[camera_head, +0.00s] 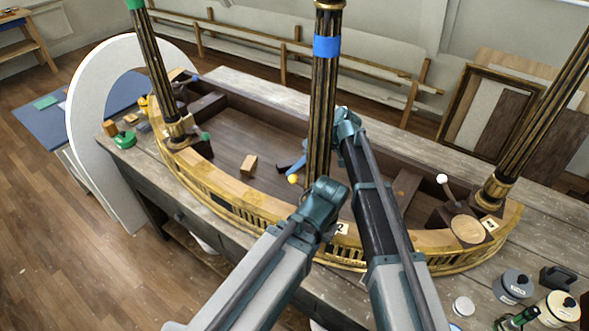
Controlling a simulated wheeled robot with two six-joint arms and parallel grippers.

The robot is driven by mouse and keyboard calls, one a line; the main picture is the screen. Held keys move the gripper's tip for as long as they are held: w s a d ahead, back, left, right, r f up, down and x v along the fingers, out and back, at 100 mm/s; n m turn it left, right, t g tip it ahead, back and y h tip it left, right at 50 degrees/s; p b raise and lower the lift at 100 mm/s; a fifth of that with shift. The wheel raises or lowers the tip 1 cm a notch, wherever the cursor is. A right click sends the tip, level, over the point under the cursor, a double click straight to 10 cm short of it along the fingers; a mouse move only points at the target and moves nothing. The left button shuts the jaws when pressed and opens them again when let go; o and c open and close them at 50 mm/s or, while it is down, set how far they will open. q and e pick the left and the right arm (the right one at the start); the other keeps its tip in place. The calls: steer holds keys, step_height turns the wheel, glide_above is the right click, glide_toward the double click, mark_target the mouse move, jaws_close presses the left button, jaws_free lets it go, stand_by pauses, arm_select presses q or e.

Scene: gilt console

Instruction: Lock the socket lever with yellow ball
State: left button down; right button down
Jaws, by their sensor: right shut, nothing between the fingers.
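The yellow ball (293,179) shows low at the left side of the middle dark fluted column (322,110). The lever's shaft and the socket at the column's foot are mostly hidden behind the column and my arms. My right gripper (284,168) shows as a small blue and black part just above and left of the yellow ball. It is shut and empty, close to the ball; I cannot tell whether it touches. Part of it is hidden behind the column. My left arm comes in from the bottom, and its gripper does not show.
The curved gilt console (245,192) lies on a grey wooden bench. A small wooden block (249,165) lies inside it. Columns stand at both ends. A white ball (442,178) stands by the right column. Jars (513,287) crowd the bench's right front. The console's left floor is mostly clear.

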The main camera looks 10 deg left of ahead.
steer(key=p+v, duration=1)
steer(key=v, duration=0.4)
steer(key=shift+a+f, duration=0.1)
steer(key=shift+a, duration=0.05)
